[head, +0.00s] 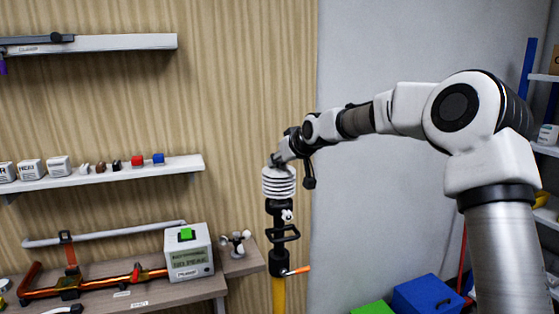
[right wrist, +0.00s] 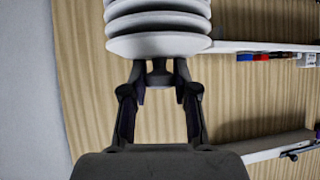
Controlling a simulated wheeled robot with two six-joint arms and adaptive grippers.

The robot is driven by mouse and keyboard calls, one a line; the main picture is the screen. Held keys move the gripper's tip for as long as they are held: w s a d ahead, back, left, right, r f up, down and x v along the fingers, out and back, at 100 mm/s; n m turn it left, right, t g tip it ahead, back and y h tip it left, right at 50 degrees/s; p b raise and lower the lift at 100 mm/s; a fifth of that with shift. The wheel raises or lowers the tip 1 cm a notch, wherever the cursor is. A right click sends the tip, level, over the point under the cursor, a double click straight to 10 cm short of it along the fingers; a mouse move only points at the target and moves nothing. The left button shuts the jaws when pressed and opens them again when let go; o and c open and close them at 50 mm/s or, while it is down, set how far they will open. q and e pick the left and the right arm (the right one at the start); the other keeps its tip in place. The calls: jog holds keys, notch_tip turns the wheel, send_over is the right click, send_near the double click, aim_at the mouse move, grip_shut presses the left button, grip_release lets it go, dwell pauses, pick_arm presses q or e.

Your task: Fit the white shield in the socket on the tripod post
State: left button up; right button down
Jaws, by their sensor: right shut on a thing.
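The white shield (head: 279,182), a stack of white ribbed plates, is upright directly above the black socket (head: 277,207) on top of the tripod post (head: 279,292). My right gripper (head: 277,160) is shut on the small stem at the shield's top. In the right wrist view, the fingers of the gripper (right wrist: 160,76) close around this dark stem, beside the end plate of the shield (right wrist: 158,42). The shield's underside meets the socket's outline in the head view. I cannot tell whether it is seated or just above. My left gripper is not in view.
A bench (head: 140,297) at left holds a white box with a green button (head: 188,252) and a small cup anemometer (head: 236,242) near the post. A wall shelf (head: 100,179) carries small boxes and blocks. A black bracket (head: 284,234) juts from the post. Blue and green boxes sit lower right.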

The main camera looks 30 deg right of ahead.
jog(key=shift+f, duration=0.15)
jog(key=shift+c, duration=1.6)
grip_release()
jog(key=shift+r+p, duration=3.05)
jog(key=shift+r, duration=0.55)
jog(key=shift+f, duration=0.1)
